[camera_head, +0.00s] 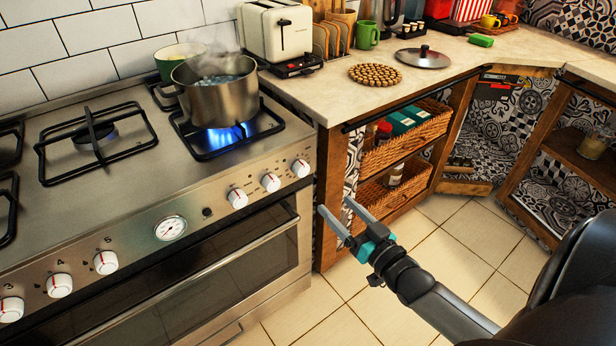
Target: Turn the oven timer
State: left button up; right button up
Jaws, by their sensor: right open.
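The oven's steel front panel carries a round white-faced dial (170,228), which looks like the timer, though its markings are too small to read. Several white knobs with red marks flank it, including one (237,198) to its right and one (106,262) to its left. A small black button (207,212) sits between the dial and the right-hand knobs. My right gripper (334,205) is open and empty, to the right of the dial and knobs by the oven's right edge. It appears apart from the oven. My left gripper is not in view.
A steaming pot (219,92) stands over a lit blue flame on the hob. The oven door handle (205,262) runs below the panel. The counter (470,52) holds a toaster (275,30) and a lid (423,57). Open shelves with baskets (405,138) lie behind my right gripper.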

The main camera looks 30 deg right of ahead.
aim_at(304, 172)
jog(key=w+b, duration=0.3)
jog(key=w, duration=0.7)
jog(key=shift+w+f, duration=0.1)
jog(key=shift+w, duration=0.15)
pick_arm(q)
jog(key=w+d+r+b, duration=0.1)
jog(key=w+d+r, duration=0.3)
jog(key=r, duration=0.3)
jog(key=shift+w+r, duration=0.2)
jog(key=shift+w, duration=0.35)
pick_arm(e)
jog(key=shift+w, duration=1.15)
grip_shut()
